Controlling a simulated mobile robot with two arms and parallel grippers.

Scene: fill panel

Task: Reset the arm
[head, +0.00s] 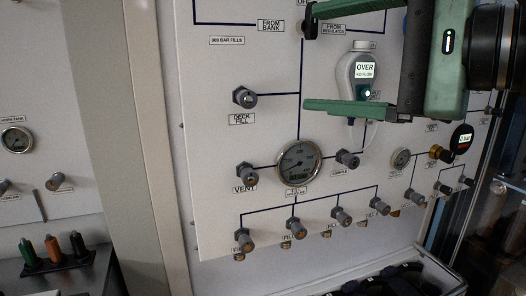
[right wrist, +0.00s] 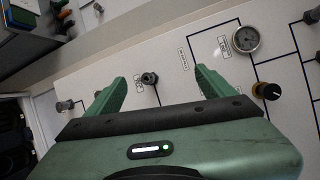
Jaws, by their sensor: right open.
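My right gripper (head: 309,63) reaches in from the upper right of the head view, in front of the white fill panel (head: 215,120). Its two green fingers are spread wide and hold nothing. In the right wrist view the open fingers (right wrist: 158,76) point toward the panel, and a dark valve knob (right wrist: 149,78) shows in the gap between them. A white handheld meter (head: 345,72) reading "OVER" shows behind the fingers in the head view, partly covered by the lower one. My left gripper is in neither view.
The panel carries a large round gauge (head: 299,163), a deck fill knob (head: 245,97), a vent knob (head: 246,173) and a lower row of several fill knobs. A round display (head: 462,138) sits at right. Colored-handled tools (head: 53,249) stand on a left bench.

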